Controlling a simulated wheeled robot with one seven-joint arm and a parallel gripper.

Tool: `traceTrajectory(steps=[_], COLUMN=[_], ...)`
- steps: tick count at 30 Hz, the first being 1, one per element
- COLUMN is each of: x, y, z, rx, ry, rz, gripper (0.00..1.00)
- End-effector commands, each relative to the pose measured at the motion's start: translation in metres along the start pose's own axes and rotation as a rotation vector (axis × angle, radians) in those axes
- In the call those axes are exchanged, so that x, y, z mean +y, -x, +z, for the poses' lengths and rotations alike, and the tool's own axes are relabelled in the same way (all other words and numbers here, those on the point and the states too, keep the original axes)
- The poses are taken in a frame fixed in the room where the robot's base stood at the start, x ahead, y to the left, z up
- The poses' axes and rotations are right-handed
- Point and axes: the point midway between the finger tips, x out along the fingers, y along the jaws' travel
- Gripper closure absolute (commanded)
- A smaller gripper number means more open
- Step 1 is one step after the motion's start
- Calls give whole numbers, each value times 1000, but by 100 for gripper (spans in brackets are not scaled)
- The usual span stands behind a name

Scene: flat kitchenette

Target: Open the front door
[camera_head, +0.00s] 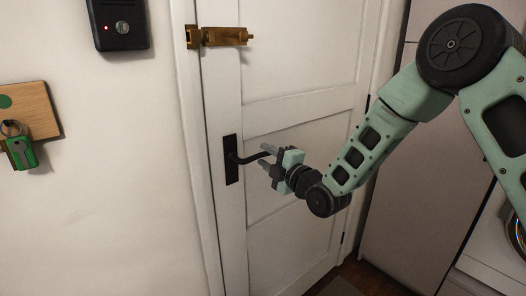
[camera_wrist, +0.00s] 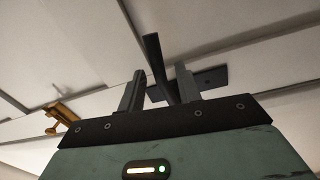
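The white front door (camera_head: 290,75) stands closed in its frame in the head view. Its black lever handle (camera_head: 250,157) sits on a dark upright plate (camera_head: 231,160) near the door's left edge. My gripper (camera_head: 267,153) is at the lever's free end, with its fingers pointing toward the door. In the wrist view, the lever (camera_wrist: 158,62) runs between my two spread fingers (camera_wrist: 160,88), with some gap showing. Whether either finger touches the lever is unclear. The fingers look open.
A brass latch (camera_head: 220,36) spans the door's left edge higher up; it also shows in the wrist view (camera_wrist: 60,116). A black box (camera_head: 120,24) and a wooden key board (camera_head: 36,108) with a green-tagged key (camera_head: 20,152) hang on the left wall. A tall pale cabinet (camera_head: 405,205) stands right of the door.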

Motion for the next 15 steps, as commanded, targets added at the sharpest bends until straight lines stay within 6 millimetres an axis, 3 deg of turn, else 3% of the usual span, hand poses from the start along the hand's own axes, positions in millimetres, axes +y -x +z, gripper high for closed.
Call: traceTrajectory(steps=[6, 15], x=[0, 0], y=[-18, -19], z=[0, 0], rx=[0, 0], ry=[-1, -1], rz=[1, -1], gripper=[66, 66])
